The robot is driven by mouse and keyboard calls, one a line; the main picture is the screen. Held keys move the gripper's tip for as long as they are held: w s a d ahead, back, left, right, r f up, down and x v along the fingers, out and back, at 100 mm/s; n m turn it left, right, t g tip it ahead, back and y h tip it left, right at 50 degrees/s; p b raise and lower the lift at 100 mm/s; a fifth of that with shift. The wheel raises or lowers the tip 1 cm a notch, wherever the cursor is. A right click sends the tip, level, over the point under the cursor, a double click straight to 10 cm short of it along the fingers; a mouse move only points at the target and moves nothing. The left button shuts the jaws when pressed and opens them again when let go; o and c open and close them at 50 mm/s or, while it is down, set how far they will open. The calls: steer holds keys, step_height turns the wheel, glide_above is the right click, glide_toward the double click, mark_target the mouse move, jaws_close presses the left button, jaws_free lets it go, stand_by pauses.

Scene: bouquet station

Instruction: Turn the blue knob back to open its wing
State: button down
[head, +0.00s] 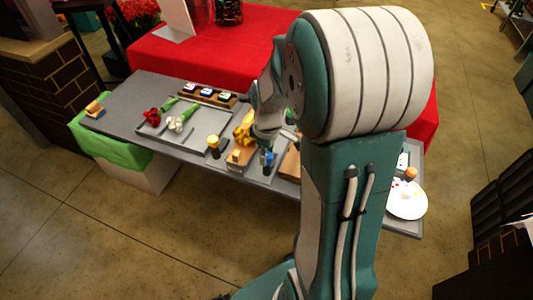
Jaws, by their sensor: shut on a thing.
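The blue knob (268,159) shows as a small dark blue upright piece on a light grey base (266,177) near the table's front edge. My gripper (268,148) points down at it from above and is shut on it. The fingers are small and dark here, and my own arm hides much of the area to the right. I cannot make out the knob's wing or how far it is turned.
On the grey table (125,105), a tray (205,122) holds red and white flowers. A rack (205,95) stands behind it. A yellow-topped bottle (213,142), yellow flowers (244,128) and a wooden block (237,157) sit left of the knob. A white plate (407,203) lies right.

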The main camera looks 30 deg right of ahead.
mark_target(269, 155)
steer(key=m, duration=0.5)
steer(key=shift+f+m, duration=0.1)
steer(key=shift+m, duration=0.2)
steer(key=m, duration=0.5)
steer(key=shift+s+m, duration=0.1)
steer(key=shift+m, duration=0.3)
steer(key=shift+c, duration=1.5)
jaws_free()
step_height(269, 155, up, 12)
steer(key=shift+d, duration=0.2)
